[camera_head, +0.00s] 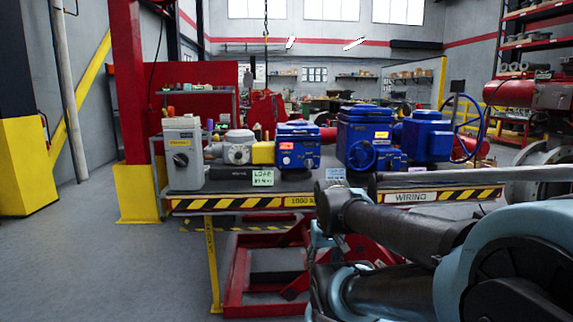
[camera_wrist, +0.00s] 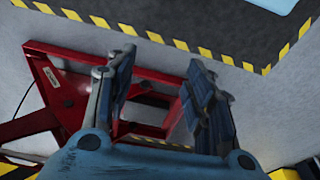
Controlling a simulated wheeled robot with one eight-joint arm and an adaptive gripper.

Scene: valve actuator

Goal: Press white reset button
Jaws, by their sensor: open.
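In the head view, a grey control box (camera_head: 185,170) with a dark round knob stands at the left end of the workbench (camera_head: 250,203). A grey-and-yellow valve unit (camera_head: 238,148) and a small blue actuator (camera_head: 297,152) with red and yellow labels stand to its right. A larger blue actuator (camera_head: 363,132) with a handwheel stands further right. I cannot make out a white reset button on any of them. In the wrist view, my gripper (camera_wrist: 162,68) is open and empty, its two blue fingers apart. It touches nothing that I can see.
A green-white card (camera_head: 263,177) stands at the bench front. The bench has a yellow-black striped edge. A red frame (camera_head: 264,260) sits below; a similar red frame (camera_wrist: 60,90) shows behind my fingers. My arm covers the lower right. Floor at left is clear.

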